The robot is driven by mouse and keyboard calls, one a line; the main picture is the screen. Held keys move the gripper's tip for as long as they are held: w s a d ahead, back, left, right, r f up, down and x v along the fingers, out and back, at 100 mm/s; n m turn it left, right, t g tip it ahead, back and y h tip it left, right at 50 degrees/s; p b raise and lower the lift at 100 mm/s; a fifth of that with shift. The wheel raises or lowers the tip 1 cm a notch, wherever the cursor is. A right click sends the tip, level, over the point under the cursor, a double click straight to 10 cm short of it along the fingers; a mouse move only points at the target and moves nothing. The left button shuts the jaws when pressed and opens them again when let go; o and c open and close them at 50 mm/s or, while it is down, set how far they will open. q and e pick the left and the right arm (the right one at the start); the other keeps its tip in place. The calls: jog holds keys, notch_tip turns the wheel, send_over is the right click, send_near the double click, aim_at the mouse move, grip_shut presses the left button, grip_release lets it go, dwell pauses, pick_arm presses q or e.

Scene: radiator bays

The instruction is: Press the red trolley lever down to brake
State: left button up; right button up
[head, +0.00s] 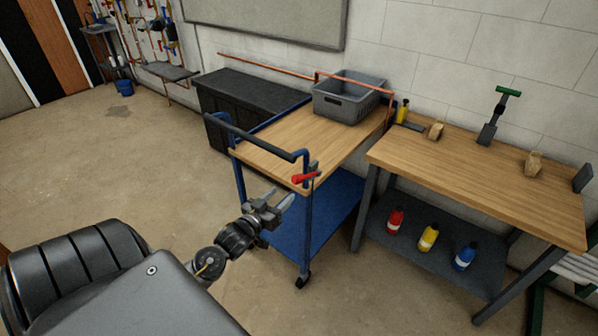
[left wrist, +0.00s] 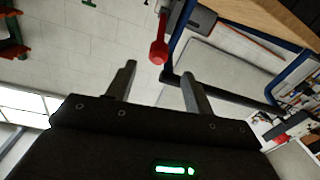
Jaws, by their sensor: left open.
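The red lever (head: 304,177) is on the near right corner post of the blue trolley (head: 268,142), just below its push handle. It points out to the left from a grey bracket on the post. In the left wrist view the lever (left wrist: 158,50) shows its rounded red end ahead of the fingers, above the gap between them in the picture. My left gripper (head: 284,203) is open and empty, just below and left of the lever in the head view, apparently apart from it. My right gripper is not in view.
A grey crate (head: 345,97) stands on the trolley's wooden top. A workbench (head: 470,185) stands close to the trolley's right, with red, yellow and blue bottles on its lower shelf. A black chest (head: 240,100) is behind the trolley. The floor (head: 120,170) at left is clear.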

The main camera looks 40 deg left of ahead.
aim_at(300, 177)
pick_arm(q)
jog(key=w, duration=0.3)
jog(key=w+p, duration=0.1)
jog(key=w, duration=0.3)
jog(key=w+p, duration=0.1)
jog(key=w, duration=0.2)
jog(key=shift+w+a+r, duration=0.15)
jog(key=shift+w+a, duration=0.25)
jog(key=c, duration=0.5)
grip_shut()
